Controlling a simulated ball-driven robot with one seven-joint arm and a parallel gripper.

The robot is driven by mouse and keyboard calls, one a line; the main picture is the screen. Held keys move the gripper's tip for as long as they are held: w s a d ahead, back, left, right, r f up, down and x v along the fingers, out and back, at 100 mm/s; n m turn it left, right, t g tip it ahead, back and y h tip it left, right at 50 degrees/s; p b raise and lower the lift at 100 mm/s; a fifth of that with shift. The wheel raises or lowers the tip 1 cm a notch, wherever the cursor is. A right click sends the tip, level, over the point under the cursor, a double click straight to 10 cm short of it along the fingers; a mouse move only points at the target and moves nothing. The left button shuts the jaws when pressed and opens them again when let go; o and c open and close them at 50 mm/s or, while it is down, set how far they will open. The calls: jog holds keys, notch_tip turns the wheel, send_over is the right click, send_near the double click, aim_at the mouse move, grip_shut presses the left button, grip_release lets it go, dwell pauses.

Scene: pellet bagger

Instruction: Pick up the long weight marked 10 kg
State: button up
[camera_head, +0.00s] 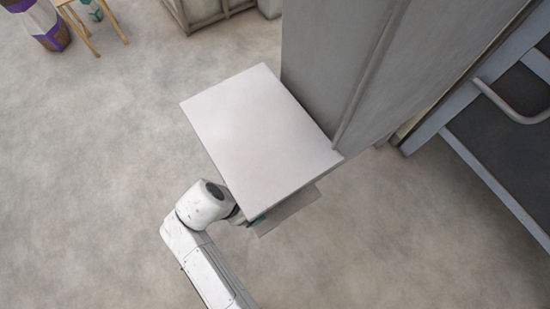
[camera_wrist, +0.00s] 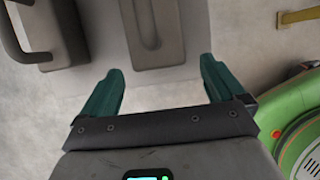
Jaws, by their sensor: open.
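In the wrist view, my gripper (camera_wrist: 160,78) is open, with its two teal fingers apart and nothing between them. A long grey block (camera_wrist: 156,38) with a raised bar along it lies just beyond the fingertips, roughly in line with the gap. It looks like a weight, but no marking can be read. Another, darker grey piece with a handle (camera_wrist: 22,38) lies to the left, cut by the picture edge. In the head view, my gripper is mostly hidden under a pale top panel (camera_head: 262,140), and the weights are not visible.
The pieces lie on a pale shelf (camera_wrist: 90,50), whose edge (camera_head: 288,212) shows below the top panel. A tall grey cabinet (camera_head: 335,60) stands behind it. A dark-panelled frame with a handle (camera_head: 510,112) is at the right. Open floor (camera_head: 100,170) lies to the left.

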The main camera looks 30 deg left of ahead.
jog(key=shift+w+d, duration=0.35)
jog(key=shift+w, duration=0.5)
jog(key=shift+b+x, duration=0.5)
jog(key=shift+x, duration=1)
jog(key=shift+s, duration=0.1)
grip_shut()
jog(key=shift+a+r, duration=0.15)
